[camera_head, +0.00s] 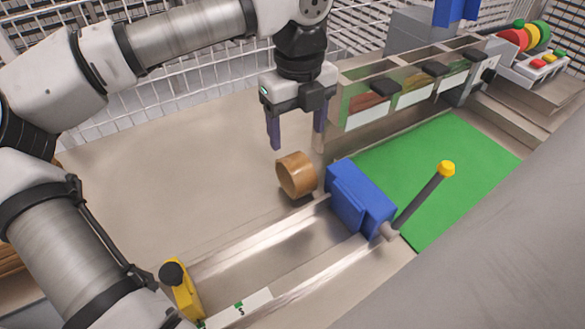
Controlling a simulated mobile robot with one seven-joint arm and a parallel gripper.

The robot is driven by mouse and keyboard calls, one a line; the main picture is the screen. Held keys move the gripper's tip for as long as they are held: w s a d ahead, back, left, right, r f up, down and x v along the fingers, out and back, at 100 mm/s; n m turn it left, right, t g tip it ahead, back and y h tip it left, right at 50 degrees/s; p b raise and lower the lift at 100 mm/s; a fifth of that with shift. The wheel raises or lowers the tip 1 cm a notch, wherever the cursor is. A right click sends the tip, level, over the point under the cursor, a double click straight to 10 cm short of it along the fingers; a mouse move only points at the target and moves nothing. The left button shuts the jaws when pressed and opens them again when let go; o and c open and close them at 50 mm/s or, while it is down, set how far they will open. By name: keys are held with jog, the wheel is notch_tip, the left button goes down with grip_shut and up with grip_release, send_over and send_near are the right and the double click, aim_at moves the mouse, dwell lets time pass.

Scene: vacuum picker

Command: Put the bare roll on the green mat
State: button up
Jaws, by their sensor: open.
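The bare roll (297,174), a short tan-brown hollow cylinder, lies on its side on the grey table, just left of the blue block of the slide. My gripper (297,146) is open and empty. Its two dark fingers point down, above and behind the roll, and appear apart from it. The green mat (458,158) lies flat to the right, beyond the blue block. Part of its near left edge is hidden by that block and its lever.
The blue block (361,199) with a yellow-tipped lever (425,197) sits on metal rails (257,238) between roll and mat. A divided bin (408,87) borders the mat behind. Coloured discs (530,37) stand back right. A wire fence runs behind. The table's left is clear.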

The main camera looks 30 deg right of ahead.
aim_at(296, 160)
notch_tip(296, 160, down, 5)
jog(key=shift+r+p, duration=0.1)
jog(key=shift+p, duration=0.2)
jog(key=shift+w+a+f+p, duration=0.1)
jog(key=shift+f+p, duration=0.85)
jog(key=shift+f, duration=1.8)
jog(key=shift+c, duration=0.4)
jog(key=c, duration=1.1)
jog(key=shift+r, duration=0.2)
notch_tip(296, 160, up, 20)
jog(key=b, duration=0.2)
jog(key=shift+f+b, duration=0.15)
jog(key=shift+b, duration=0.25)
